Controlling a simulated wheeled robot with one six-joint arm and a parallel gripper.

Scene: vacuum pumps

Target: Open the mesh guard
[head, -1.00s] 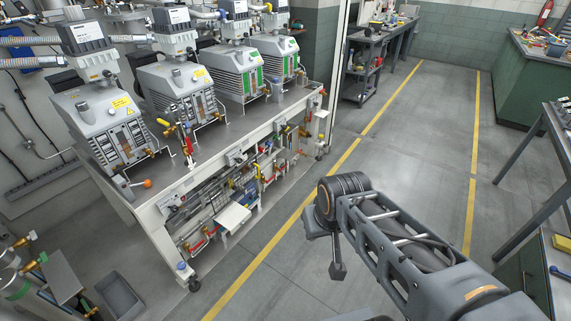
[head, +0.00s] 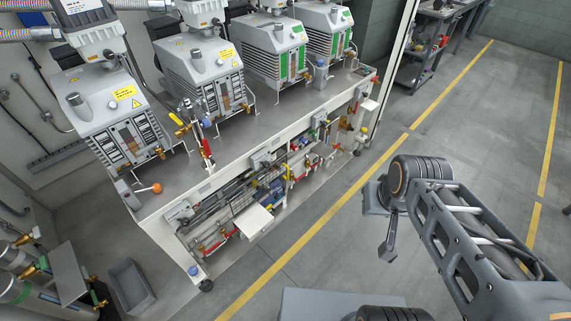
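The open lower front of the white pump bench (head: 240,167) faces the aisle. A grid-like part, which may be the mesh guard (head: 222,213), shows low in that front, left of a small white box. It is too small to tell its edges, its handle or whether it is open or shut. My arm reaches in from the right. What looks like my gripper (head: 387,242) hangs below the arm's round joint, over the floor. It is well to the right of the bench and touches nothing I can see. Its fingers are too unclear to read.
Several grey pumps (head: 201,70) stand along the bench top. A white box (head: 253,221) juts from the bench front. A grey bin (head: 131,286) lies on the floor at lower left.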

